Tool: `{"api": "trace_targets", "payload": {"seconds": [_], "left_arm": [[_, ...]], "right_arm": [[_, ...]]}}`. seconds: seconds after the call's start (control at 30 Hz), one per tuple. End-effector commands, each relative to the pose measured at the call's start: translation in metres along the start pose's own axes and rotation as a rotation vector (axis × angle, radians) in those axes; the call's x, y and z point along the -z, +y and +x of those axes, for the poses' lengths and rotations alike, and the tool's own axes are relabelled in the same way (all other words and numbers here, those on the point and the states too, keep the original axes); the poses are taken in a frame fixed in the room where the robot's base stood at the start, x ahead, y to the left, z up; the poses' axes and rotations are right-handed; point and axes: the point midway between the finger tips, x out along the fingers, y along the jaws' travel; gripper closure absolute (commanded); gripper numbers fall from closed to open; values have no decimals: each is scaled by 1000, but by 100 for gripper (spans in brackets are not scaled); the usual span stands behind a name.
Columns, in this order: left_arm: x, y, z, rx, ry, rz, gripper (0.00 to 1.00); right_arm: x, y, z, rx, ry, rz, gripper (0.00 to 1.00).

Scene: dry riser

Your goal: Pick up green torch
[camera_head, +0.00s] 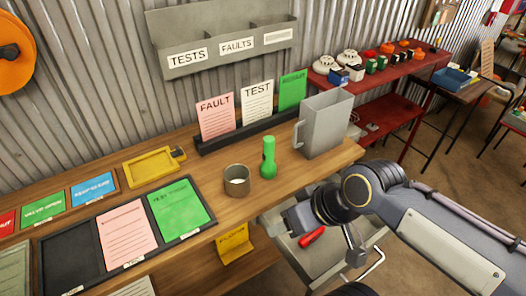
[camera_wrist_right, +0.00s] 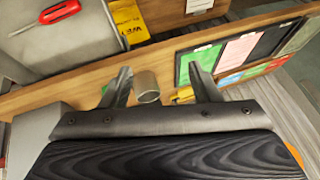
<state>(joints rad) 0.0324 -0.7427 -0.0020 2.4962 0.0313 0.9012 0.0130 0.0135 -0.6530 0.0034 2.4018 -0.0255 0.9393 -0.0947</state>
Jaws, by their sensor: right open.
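The green torch (camera_head: 268,158) stands upright on the wooden bench in the head view, between a grey cup (camera_head: 237,181) and a grey jug (camera_head: 325,125). My right gripper (camera_wrist_right: 162,80) is open in the right wrist view, with its fingers apart and nothing held. The grey cup (camera_wrist_right: 147,85) shows between the fingers, farther off. My left gripper is not in view.
An open drawer (camera_wrist_right: 78,45) with a red screwdriver (camera_head: 312,236) lies below the bench front. A board (camera_head: 72,255) with pink and green cards and a yellow tray (camera_head: 153,168) are left of the cup. A card rack (camera_head: 250,131) stands behind the torch.

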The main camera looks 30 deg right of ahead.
Motion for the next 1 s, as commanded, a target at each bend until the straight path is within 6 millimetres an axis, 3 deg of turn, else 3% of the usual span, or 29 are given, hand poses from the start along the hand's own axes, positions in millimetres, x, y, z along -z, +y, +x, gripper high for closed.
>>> {"api": "trace_targets", "payload": {"seconds": [0.37, 0.57, 0.8, 1.0], "left_arm": [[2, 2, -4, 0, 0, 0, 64], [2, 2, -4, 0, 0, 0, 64], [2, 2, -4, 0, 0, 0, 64], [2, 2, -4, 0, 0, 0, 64]], "right_arm": [[57, 20, -12, -47, -100, -249, 44], [107, 41, -7, -68, -198, -460, 44], [184, 82, 27, -57, -386, -815, 44], [226, 112, 65, -11, -520, -1047, 44]]}}
